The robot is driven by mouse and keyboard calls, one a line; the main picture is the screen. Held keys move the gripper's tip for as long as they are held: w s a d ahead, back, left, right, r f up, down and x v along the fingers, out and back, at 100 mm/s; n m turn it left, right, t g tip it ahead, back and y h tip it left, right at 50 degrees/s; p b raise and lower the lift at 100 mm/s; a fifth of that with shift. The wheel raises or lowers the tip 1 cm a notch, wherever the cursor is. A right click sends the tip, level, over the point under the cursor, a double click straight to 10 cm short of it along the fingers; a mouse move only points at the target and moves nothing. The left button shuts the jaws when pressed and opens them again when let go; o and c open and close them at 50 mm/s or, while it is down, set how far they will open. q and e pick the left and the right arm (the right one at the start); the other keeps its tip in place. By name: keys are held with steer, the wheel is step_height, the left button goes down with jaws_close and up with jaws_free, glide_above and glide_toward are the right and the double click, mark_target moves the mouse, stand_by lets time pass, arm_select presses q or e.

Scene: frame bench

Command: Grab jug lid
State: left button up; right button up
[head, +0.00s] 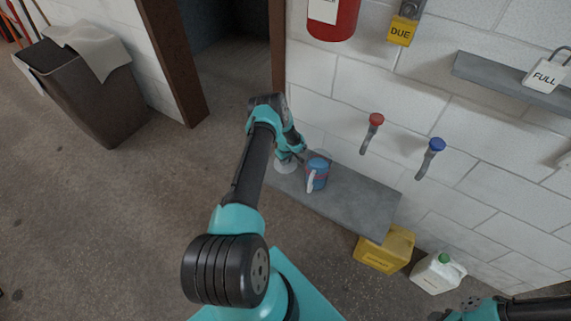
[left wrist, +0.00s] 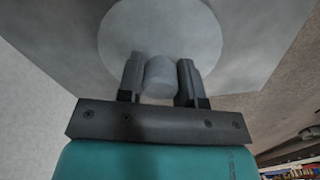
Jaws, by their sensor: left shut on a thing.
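The jug lid (head: 286,167) is a pale grey disc at the left end of the grey bench, beside the jug. In the left wrist view the lid (left wrist: 160,30) shows as a round plate with a short cylindrical knob (left wrist: 160,75). My left gripper (head: 291,157) is over the lid and shut on its knob, one finger at each side. I cannot tell whether the lid rests on the bench or is slightly raised. The blue jug (head: 319,167) stands upright just right of it, with a white handle facing front. My right arm shows only partly at the bottom right; its jaws are unclear.
The grey bench (head: 365,205) is bare right of the jug. Red (head: 376,119) and blue (head: 437,145) taps stick out of the wall above. A yellow container (head: 385,250) and a white canister (head: 437,274) stand on the floor. A bin (head: 85,95) is far left.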

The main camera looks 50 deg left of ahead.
arm_select(q)
steer(key=shift+c, duration=1.2)
steer(key=shift+r, duration=0.1)
step_height(320, 180, up, 10)
steer(key=shift+f, duration=0.1)
